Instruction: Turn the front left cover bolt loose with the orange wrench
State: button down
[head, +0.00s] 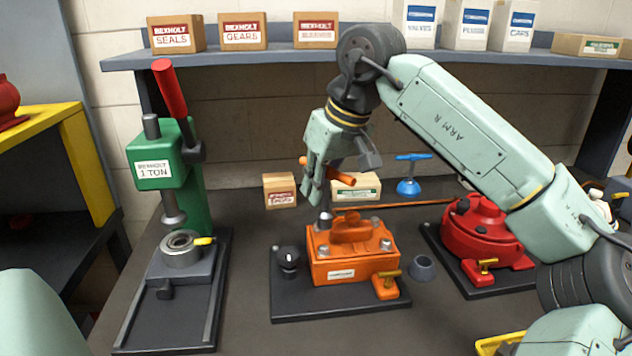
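The orange motor unit (352,268) sits on a dark base plate (345,308) in the middle of the bench. Its cover carries silver bolts; the front left bolt (323,251) is in plain view with nothing on it. The front right bolt (386,245) also shows. My gripper (318,190) points down above the rear left of the cover, shut around the orange wrench (344,176). The wrench's bar sticks out on both sides of the fingers. A grey socket-like end (325,216) shows below, at the rear left corner; I cannot tell whether it touches a bolt.
A green press (165,170) stands left and a red motor unit (482,230) right. A blue-handled tool (410,175), a thin orange-brown rod (420,204) and small boxes (280,190) lie behind. A grey ring (421,268) sits right of the orange unit.

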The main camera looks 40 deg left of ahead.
jog(key=f+m+t+b, duration=0.1)
jog(key=m+b, duration=0.1)
jog(key=m, duration=0.1)
jog(key=w+f+m+t+h+b, duration=0.1)
jog(key=m+b, duration=0.1)
jog(key=m, duration=0.2)
jog(key=f+m+t+b, duration=0.1)
jog(key=m+b, duration=0.2)
jog(key=m, duration=0.1)
jog(key=shift+w+d+t, duration=0.25)
jog(key=shift+d+t, duration=0.05)
jog(key=shift+d, duration=0.05)
jog(key=shift+d+r+m+h+p, duration=0.15)
jog(key=shift+r+m+h+p, duration=0.4)
jog(key=shift+m+p, duration=0.2)
jog(key=m+h+p, duration=0.1)
jog(key=m, duration=0.3)
jog(key=d+f+m+h+p, duration=0.1)
jog(key=m+h+p, duration=0.1)
jog(key=m, duration=0.2)
jog(key=d+m+h+p, duration=0.1)
jog(key=m+p, duration=0.1)
jog(key=m, duration=0.3)
jog(key=shift+s+f+h, duration=0.1)
jog(key=shift+f+h, duration=0.15)
jog(key=shift+f, duration=0.05)
jog(key=shift+d+f, duration=0.1)
